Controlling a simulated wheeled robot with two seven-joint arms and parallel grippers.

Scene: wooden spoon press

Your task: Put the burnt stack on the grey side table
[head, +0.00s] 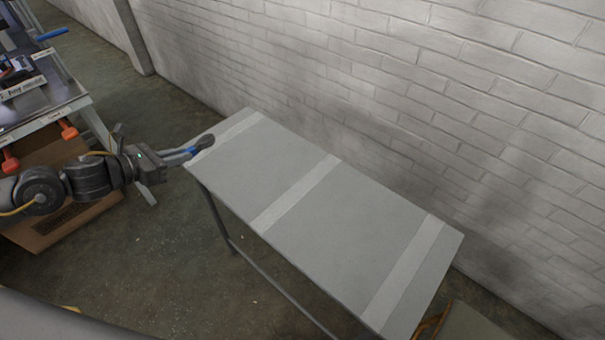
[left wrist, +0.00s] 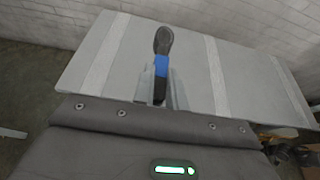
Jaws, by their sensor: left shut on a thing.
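The grey side table (head: 300,235) stands by the brick wall, its flat grey top crossed by lighter bands. My left gripper (head: 188,153) reaches in from the left to the table's near-left end. It is shut on the burnt stack (head: 206,141), a slim thing with a dark rounded end and a blue band. In the left wrist view the stack (left wrist: 163,42) points away from my gripper (left wrist: 160,85), over the tabletop (left wrist: 190,60). My right gripper is not in view.
The tabletop is otherwise bare. A white brick wall (head: 400,100) runs behind it. A workbench (head: 50,100) with items on it stands at the left, with a cardboard box (head: 60,225) below. Something with an orange edge (head: 430,324) is beside the table at the bottom right.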

